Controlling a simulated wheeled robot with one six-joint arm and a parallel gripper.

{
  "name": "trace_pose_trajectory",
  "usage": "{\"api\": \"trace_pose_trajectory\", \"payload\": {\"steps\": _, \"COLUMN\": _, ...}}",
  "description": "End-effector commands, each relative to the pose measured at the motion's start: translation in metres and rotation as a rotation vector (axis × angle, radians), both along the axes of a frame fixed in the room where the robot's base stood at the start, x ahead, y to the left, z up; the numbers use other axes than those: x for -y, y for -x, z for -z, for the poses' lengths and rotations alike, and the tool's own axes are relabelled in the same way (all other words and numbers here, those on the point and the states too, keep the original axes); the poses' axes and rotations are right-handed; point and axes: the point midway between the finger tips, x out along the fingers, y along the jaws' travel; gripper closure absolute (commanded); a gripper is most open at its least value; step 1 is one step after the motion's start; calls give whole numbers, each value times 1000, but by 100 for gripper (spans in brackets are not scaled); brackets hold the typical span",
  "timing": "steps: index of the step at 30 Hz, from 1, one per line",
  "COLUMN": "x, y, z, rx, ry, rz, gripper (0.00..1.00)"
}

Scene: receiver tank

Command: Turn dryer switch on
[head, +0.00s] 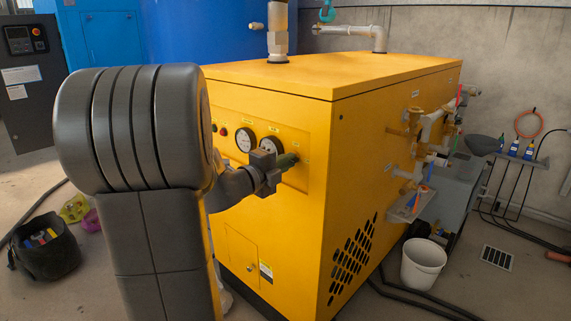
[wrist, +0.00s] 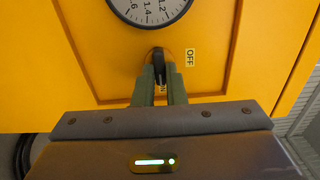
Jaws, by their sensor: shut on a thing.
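The yellow dryer cabinet (head: 285,210) fills the middle of the head view. Its front panel holds two round gauges and a black rotary switch. The switch (wrist: 158,57) shows in the wrist view below a gauge, with an OFF label (wrist: 190,57) to its right and another label, partly covered, beneath it. My gripper (wrist: 160,78) is at the panel, its two greenish fingers shut on the switch knob. In the head view my gripper (head: 287,161) reaches the panel right of the gauges; the switch is hidden there. The exact knob angle is hard to tell between the fingers.
A gauge (wrist: 150,8) sits just above the switch. Pipes and valves (head: 415,135) stick out from the cabinet's right side. A white bucket (head: 423,264) and dark hoses lie on the floor at right. A black bag (head: 45,248) stands at left.

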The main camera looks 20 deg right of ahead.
Motion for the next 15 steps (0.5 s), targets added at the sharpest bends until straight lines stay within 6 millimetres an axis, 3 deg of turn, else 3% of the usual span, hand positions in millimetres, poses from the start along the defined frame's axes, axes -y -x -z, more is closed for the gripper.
{"api": "trace_pose_trajectory", "payload": {"steps": 4, "x": 0, "y": 0, "z": 1, "rx": 0, "ry": -2, "rz": 0, "gripper": 100}}
{"api": "trace_pose_trajectory", "payload": {"steps": 5, "x": 0, "y": 0, "z": 1, "rx": 0, "ry": -2, "rz": 0, "gripper": 83}}
{"api": "trace_pose_trajectory", "payload": {"steps": 7, "x": 0, "y": 0, "z": 1, "rx": 0, "ry": -2, "rz": 0, "gripper": 70}}
{"api": "trace_pose_trajectory", "payload": {"steps": 8, "x": 0, "y": 0, "z": 1, "rx": 0, "ry": -2, "rz": 0, "gripper": 67}}
{"api": "trace_pose_trajectory", "payload": {"steps": 15, "x": 0, "y": 0, "z": 0, "rx": 0, "ry": -1, "rz": 0, "gripper": 67}}
